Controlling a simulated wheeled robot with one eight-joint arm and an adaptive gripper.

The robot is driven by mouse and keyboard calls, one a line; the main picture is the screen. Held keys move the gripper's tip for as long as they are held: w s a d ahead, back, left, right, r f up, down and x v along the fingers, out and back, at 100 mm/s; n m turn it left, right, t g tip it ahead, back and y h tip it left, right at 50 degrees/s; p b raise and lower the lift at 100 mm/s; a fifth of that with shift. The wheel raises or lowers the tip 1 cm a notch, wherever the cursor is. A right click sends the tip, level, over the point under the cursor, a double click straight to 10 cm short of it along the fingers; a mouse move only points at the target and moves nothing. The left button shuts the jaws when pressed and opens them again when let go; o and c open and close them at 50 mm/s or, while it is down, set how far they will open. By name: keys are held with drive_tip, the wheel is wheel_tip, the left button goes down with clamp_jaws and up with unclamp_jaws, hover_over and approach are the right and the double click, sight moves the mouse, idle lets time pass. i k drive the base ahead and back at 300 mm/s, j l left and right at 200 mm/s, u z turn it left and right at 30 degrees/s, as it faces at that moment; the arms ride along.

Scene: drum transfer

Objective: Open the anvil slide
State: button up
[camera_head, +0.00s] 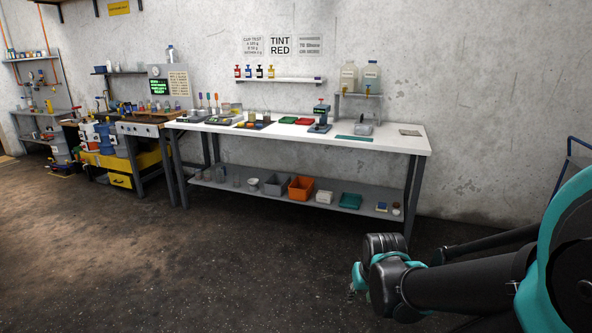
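I cannot make out an anvil slide in this view. My arm reaches in from the right edge, in front of the bench and low over the floor. My gripper (356,287) is at the arm's left end, mostly hidden behind the dark wrist joint, well apart from the bench. Its fingers do not show clearly.
Red and green trays (298,121) lie on the bench. An orange bin (301,188) stands on its lower shelf (225,186). Jugs (371,76) stand on a raised stand. A cluttered workbench (140,129) is to the left. The floor in front is clear.

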sight(319, 126)
drive_tip(key=i, duration=2.05)
